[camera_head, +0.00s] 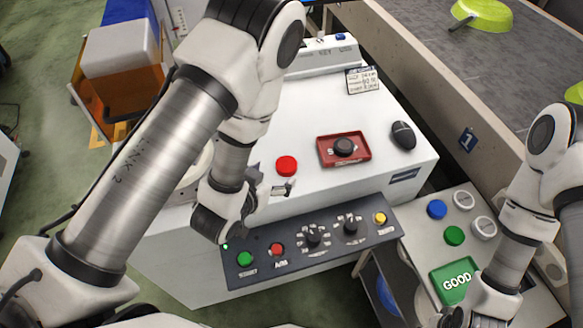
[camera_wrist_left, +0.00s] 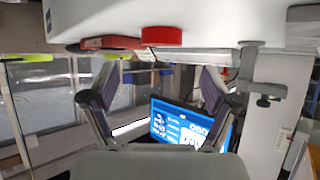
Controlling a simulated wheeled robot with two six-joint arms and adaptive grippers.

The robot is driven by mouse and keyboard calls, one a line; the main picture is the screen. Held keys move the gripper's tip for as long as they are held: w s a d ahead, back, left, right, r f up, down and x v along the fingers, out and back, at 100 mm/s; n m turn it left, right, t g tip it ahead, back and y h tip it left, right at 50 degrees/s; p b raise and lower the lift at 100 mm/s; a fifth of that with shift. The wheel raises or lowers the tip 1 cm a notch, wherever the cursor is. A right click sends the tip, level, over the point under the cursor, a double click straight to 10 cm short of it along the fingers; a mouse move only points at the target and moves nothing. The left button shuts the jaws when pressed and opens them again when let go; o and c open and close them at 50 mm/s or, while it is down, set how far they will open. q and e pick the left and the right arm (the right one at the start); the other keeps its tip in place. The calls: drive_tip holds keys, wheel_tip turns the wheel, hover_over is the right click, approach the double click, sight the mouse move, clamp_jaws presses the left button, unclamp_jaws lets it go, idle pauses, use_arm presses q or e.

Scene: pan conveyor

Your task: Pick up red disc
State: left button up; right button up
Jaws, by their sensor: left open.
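The red disc (camera_head: 286,166) lies flat on the white machine top, near its front edge. In the left wrist view the red disc (camera_wrist_left: 161,36) shows above and between the finger tips. My left gripper (camera_head: 268,187) is just in front of and slightly left of the disc, apart from it. In the wrist view its two fingers (camera_wrist_left: 155,90) are spread with nothing between them. My right gripper (camera_head: 462,317) is at the bottom right, mostly cut off by its own wrist and the frame edge.
A red tray with a black knob (camera_head: 343,149) and a black mouse (camera_head: 403,136) stand right of the disc. A dark button panel (camera_head: 310,240) lies below. The conveyor (camera_head: 470,70) with a green pan (camera_head: 484,15) is at upper right. A green GOOD sign (camera_head: 455,281) is at lower right.

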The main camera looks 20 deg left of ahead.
sight(286, 164)
use_arm(q)
drive_tip(key=x, duration=0.6)
drive_tip(key=shift+w+f+p, duration=0.3)
drive_tip(key=shift+p, duration=0.05)
drive_tip(key=c, duration=1.3)
